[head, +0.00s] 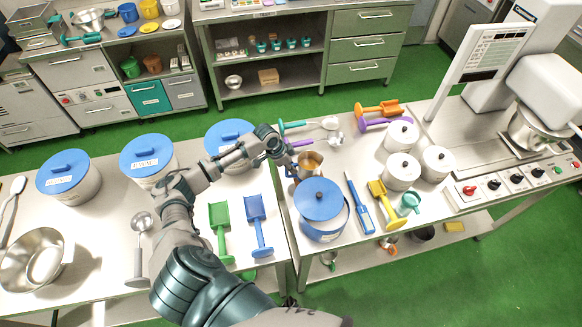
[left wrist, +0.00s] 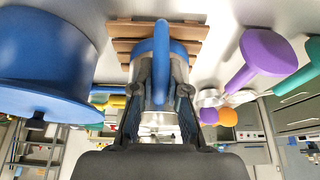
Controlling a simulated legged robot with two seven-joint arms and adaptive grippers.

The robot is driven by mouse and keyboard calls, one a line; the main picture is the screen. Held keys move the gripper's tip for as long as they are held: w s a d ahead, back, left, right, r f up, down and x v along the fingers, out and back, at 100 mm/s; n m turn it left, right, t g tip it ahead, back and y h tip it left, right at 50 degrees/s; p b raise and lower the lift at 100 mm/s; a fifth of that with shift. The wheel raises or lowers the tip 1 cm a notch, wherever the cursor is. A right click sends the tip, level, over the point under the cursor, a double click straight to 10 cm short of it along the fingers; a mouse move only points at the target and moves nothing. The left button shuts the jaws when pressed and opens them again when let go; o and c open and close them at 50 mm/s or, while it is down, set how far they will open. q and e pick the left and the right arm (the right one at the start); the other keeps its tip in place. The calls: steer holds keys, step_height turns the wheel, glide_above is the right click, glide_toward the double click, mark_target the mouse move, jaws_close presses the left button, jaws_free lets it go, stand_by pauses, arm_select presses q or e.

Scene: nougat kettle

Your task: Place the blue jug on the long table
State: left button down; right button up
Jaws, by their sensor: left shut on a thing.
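My right gripper is not in view.
A blue-lidded pot (head: 320,222) stands close in front of the jug. Scoops (head: 318,125) lie behind it, and white canisters (head: 401,171) stand to the right. The left-hand table (head: 100,232) holds blue-lidded tubs (head: 68,179), a green scoop (head: 221,228) and a blue scoop (head: 258,222).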

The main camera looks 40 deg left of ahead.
arm_select(q)
steer(key=shift+d+f, duration=0.15)
steer(key=shift+f, duration=0.05)
steer(key=shift+d, duration=0.25)
steer(key=c, duration=1.4)
jaws_free()
steer(key=shift+o, duration=1.1)
steer(key=shift+a, duration=0.15)
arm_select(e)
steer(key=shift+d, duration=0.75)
arm_select(q)
steer(key=shift+a, duration=0.1)
steer(key=shift+a+r, duration=0.2)
steer(key=v, duration=1.1)
steer(key=shift+s+r+b, duration=0.15)
steer(key=shift+r+b, duration=0.05)
steer(key=shift+b, duration=0.2)
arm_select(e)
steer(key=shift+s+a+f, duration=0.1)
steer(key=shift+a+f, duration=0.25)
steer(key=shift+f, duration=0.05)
arm_select(q)
steer(key=shift+d, duration=0.15)
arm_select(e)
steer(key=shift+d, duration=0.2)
